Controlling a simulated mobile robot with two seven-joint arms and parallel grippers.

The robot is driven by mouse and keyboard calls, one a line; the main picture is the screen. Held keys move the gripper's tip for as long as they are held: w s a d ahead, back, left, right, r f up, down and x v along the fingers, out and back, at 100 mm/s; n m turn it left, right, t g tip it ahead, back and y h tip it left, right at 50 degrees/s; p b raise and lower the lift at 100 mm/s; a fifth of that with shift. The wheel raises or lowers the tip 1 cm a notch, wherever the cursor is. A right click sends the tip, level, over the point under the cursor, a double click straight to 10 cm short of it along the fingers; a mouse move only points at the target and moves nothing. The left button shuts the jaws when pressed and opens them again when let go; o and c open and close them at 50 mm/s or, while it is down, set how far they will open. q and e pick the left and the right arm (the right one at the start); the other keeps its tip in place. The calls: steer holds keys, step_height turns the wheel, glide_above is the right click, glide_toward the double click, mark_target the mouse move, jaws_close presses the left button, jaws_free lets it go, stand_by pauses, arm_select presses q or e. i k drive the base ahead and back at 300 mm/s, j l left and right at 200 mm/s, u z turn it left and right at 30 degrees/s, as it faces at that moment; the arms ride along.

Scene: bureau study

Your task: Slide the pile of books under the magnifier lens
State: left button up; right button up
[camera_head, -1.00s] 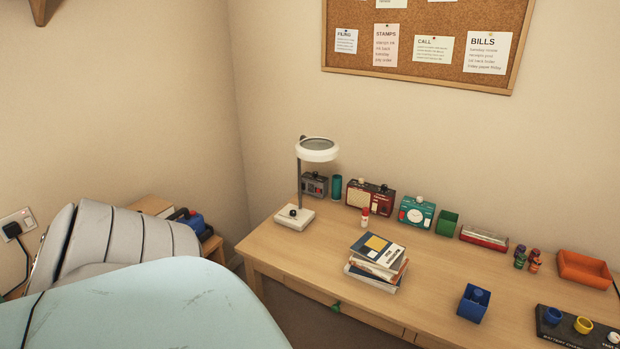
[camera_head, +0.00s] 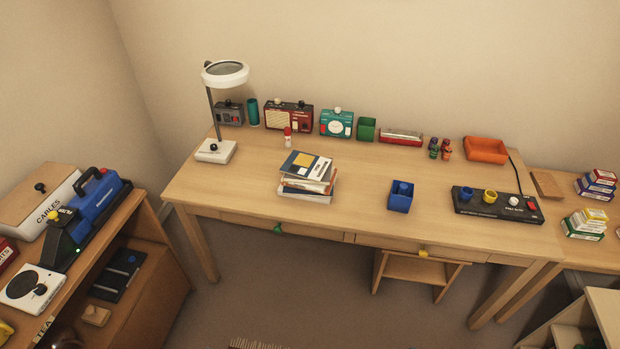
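The pile of books (camera_head: 306,177) lies on the wooden desk, left of its middle and near the front edge. Several books are stacked flat and slightly askew, with a blue, white and yellow cover on top. The magnifier (camera_head: 215,152) stands at the desk's back left corner on a square white base with a grey post. Its round white-rimmed lens (camera_head: 226,70) is held high at the top of the post. The pile is to the right of the magnifier base and apart from it. Neither of my grippers shows.
A radio (camera_head: 289,116), a teal clock (camera_head: 336,123) and a teal cylinder (camera_head: 253,112) line the back. Desktop between pile and magnifier base is clear.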

mark_target(306, 174)
steer(key=i+l+z, duration=0.1)
steer(key=l+z, duration=0.3)
steer(key=i+l+z, duration=0.15)
steer(key=z, duration=0.25)
